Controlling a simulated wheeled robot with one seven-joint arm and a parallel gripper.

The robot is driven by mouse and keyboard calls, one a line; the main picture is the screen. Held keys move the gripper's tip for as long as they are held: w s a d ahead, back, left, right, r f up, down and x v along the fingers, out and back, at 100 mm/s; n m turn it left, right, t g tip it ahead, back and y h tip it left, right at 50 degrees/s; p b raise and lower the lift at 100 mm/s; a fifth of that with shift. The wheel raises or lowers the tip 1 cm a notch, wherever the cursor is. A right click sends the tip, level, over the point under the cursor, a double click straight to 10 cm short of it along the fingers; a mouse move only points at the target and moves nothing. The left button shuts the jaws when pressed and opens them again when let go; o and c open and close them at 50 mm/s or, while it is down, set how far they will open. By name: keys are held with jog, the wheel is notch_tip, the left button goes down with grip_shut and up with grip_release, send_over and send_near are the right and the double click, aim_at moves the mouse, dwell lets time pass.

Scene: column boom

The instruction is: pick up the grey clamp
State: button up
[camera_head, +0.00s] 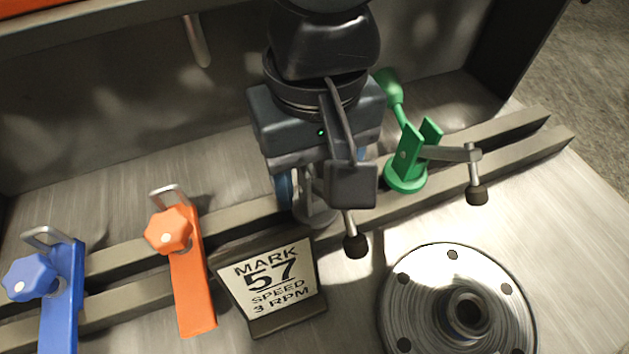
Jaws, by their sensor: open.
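The grey clamp (314,213) stands on the rails in the middle of the camera_head view. One finger with a blue pad shows left of the clamp, and a bit of blue shows at the right. Whether the fingers touch the clamp cannot be told.
A green toggle clamp (407,175) stands close to the right of my gripper. An orange clamp (190,270) and a blue clamp (62,300) are at the left. A sign (272,288) and a round metal flange (430,285) are in front. A dark wall (100,120) rises behind.

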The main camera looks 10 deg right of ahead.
jog(key=c, duration=1.1)
jog(key=shift+o, duration=0.2)
jog(key=shift+r, duration=0.15)
jog(key=shift+r, duration=0.5)
notch_tip(320, 180, up, 6)
jog(key=shift+r+p, duration=0.1)
jog(key=shift+p, duration=0.4)
jog(key=s+d+b, duration=1)
jog(key=s+b, duration=0.4)
jog(key=b, duration=0.3)
jog(key=shift+s+d+f+b, duration=0.25)
jog(key=shift+d+b, duration=0.05)
jog(key=shift+b, duration=0.05)
